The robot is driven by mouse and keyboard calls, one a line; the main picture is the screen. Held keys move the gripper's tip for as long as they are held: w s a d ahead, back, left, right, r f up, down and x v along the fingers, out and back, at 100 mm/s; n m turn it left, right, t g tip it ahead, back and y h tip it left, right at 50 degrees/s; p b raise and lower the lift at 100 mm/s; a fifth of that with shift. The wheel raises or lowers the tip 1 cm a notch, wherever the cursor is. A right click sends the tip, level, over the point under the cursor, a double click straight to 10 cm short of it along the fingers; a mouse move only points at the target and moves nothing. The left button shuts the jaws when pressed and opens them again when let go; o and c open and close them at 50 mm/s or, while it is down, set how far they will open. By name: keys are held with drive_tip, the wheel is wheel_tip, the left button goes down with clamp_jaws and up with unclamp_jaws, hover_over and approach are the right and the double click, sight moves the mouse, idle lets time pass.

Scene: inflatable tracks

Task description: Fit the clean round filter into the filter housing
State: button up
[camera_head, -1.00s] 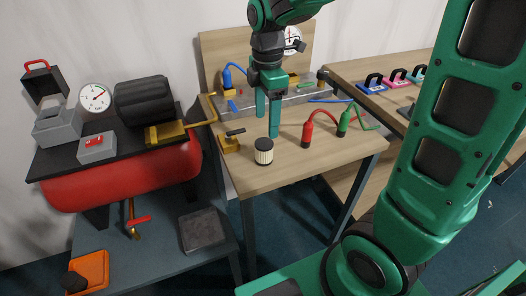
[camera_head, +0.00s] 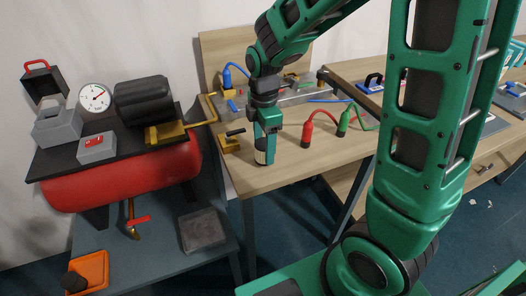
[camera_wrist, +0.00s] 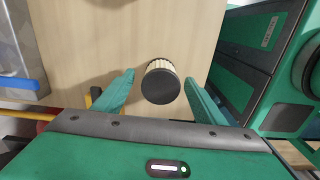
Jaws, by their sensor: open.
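The clean round filter (camera_head: 261,157) stands upright on the wooden table, cream and pleated with a dark cap. In the head view my gripper (camera_head: 266,150) is lowered over it and hides most of it. In the wrist view the filter (camera_wrist: 160,84) is between the two green fingertips of my open gripper (camera_wrist: 160,90), with a gap on each side. The likely filter housing is a grey box (camera_head: 57,126) on the black top of the red tank at left. An open black lid with a red handle (camera_head: 42,84) is above it.
A yellow block with a black lever (camera_head: 230,144) is close left of my gripper. Red (camera_head: 307,133) and green (camera_head: 343,124) hoses stand to the right. An orange tray (camera_head: 92,270) with a dark cylinder is at lower left. The table's front is clear.

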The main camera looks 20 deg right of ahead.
drive_tip(key=c, duration=1.1)
drive_tip(key=shift+c, duration=0.4)
drive_tip(key=shift+r, duration=0.15)
